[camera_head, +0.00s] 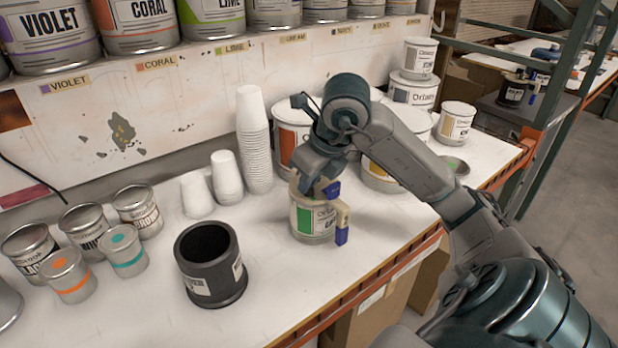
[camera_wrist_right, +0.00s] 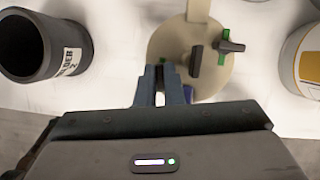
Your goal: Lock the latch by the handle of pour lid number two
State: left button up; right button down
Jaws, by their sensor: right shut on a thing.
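A small can with a green label (camera_head: 308,220) stands on the white bench, wearing a beige pour lid (camera_wrist_right: 218,70). The lid's beige handle (camera_head: 343,214) with a blue lower end shows on the can's right side. My right gripper (camera_head: 320,188) is over the lid on the handle side, shut on what appears to be the latch there, mostly hidden by the fingers. Blue parts show beside the fingertips. In the wrist view the fingers (camera_wrist_right: 162,82) reach the lid's edge, and a dark lever with green parts (camera_wrist_right: 230,46) stands farther across. No lid number is legible. My left gripper is out of view.
A black pot (camera_head: 212,268) stands left of the can. Stacked white cups (camera_head: 254,140) and several larger cans (camera_head: 290,135) stand behind. Small colorant tins (camera_head: 125,250) are at left. Bare bench lies in front, up to the orange edge (camera_head: 365,290).

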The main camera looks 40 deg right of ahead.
jog(key=c, duration=1.5)
grip_release()
jog(key=shift+c, duration=0.2)
jog(key=p+v, duration=0.3)
jog(key=v, duration=0.7)
jog(key=shift+r, duration=0.4)
jog(key=shift+s, duration=0.1)
